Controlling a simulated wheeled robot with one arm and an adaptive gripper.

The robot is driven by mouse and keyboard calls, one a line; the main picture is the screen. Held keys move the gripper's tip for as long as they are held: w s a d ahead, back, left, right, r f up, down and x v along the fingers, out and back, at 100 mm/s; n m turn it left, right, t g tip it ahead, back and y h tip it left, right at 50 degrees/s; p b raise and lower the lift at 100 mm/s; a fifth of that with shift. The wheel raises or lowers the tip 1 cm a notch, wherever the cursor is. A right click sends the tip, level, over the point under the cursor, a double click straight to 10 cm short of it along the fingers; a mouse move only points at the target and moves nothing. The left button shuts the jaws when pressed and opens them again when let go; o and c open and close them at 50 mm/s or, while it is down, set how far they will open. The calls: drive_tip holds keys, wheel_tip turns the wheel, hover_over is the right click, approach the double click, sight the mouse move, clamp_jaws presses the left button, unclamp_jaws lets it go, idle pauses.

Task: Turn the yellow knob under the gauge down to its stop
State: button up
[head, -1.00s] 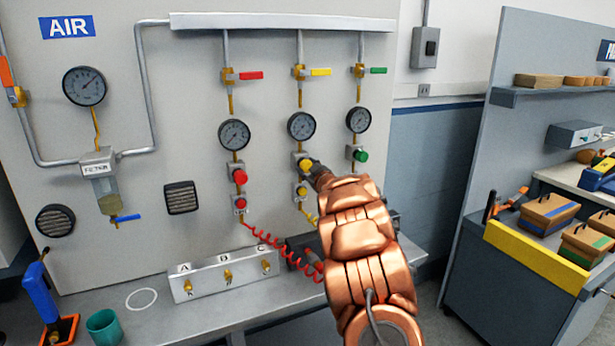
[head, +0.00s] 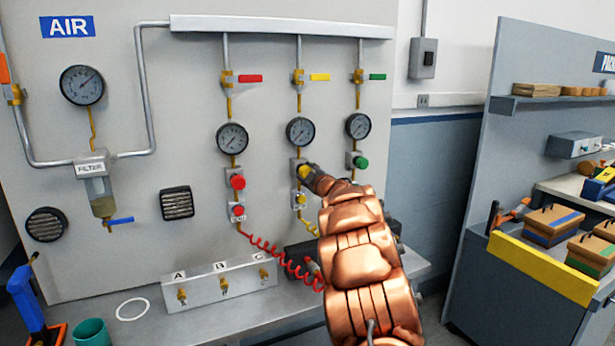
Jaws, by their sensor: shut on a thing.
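The yellow knob (head: 304,171) sits on the panel under the middle gauge (head: 300,131). My gripper (head: 309,174) is at the knob and shut on it; the fingers are small and mostly hidden behind the wrist of my copper arm. The gauge's needle is too small to read surely. A second, lower yellow knob (head: 301,198) sits just below on the same line.
A red knob (head: 237,182) stands to the left and a green knob (head: 360,162) to the right, each under its own gauge. A coiled red hose (head: 275,252) hangs below. A block marked A, B, C (head: 222,286) stands on the bench (head: 170,318).

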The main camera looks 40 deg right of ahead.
drive_tip(key=o, duration=1.2)
drive_tip(key=shift+c, duration=0.2)
drive_tip(key=v, duration=1.2)
drive_tip(key=shift+a, duration=0.1)
